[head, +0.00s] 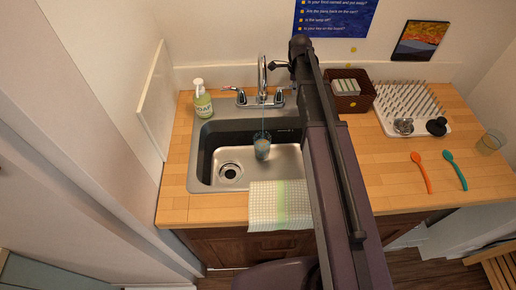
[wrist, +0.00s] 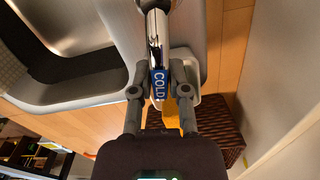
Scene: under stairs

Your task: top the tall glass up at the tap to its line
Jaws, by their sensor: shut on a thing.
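The tall glass (head: 262,150) stands in the sink under the tap (head: 262,75), in the head view. A thin bluish stream runs from the spout down into the glass, and bluish water shows inside. The line on the glass is too small to make out. In the wrist view, my gripper (wrist: 158,80) is shut on the tap's chrome cold handle (wrist: 158,50), whose blue label reads COLD. The glass is not seen in the wrist view. In the head view, my arm hides part of the counter right of the tap.
The sink (head: 206,165) has a drain at its left. A soap bottle (head: 202,100) stands behind left. A checked towel (head: 280,205) hangs over the front edge. At right are a brown basket (head: 364,104), a drying rack (head: 436,122), two spoons and another glass (head: 490,143).

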